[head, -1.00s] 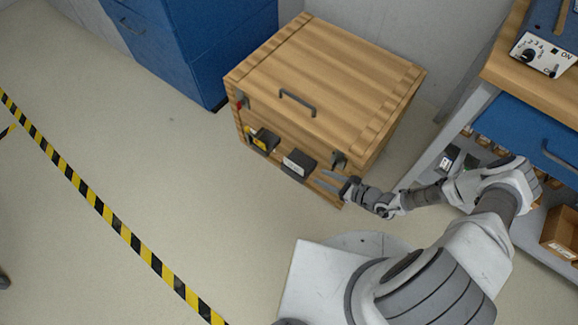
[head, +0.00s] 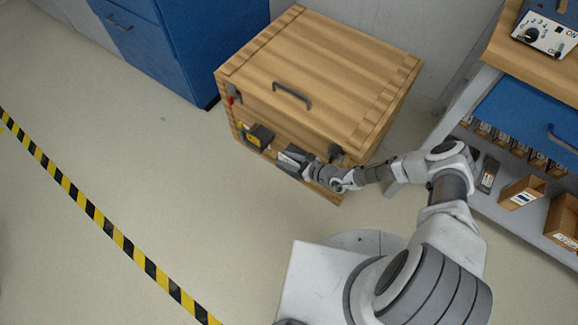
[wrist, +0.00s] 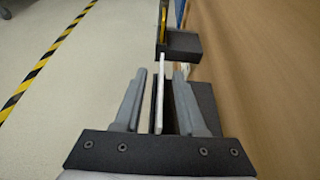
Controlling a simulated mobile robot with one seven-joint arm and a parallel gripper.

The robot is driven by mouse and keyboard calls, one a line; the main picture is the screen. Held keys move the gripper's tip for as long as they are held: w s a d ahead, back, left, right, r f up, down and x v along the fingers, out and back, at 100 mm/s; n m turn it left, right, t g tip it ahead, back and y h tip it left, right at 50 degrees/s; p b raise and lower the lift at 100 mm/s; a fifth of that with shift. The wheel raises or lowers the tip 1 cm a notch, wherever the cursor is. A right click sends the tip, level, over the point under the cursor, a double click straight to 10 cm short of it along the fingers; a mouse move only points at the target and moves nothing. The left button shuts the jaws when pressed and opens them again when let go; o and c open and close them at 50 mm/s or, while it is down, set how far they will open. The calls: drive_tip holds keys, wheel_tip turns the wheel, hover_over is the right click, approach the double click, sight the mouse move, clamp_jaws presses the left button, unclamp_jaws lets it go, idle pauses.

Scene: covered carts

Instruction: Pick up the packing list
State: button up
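A thin white card (wrist: 159,95), which looks like the packing list, stands upright in the wrist view, seen edge-on. It is at the black holder (wrist: 205,108) on the front of the wooden crate. My gripper (wrist: 158,92) is open, with one finger on each side of the card and a gap showing on both sides. In the head view my gripper (head: 309,166) is at the right one of two dark holders (head: 292,157) on the crate front. My fingers hide part of the card there.
The wooden crate (head: 330,62) has a closed lid with a grey handle (head: 292,92). A second holder with a yellow item (head: 257,137) is to the left. A workbench shelf with boxes (head: 522,192) stands at the right. The floor at the left is clear.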

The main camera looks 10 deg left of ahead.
drive_tip(key=shift+x, duration=1.1)
clamp_jaws()
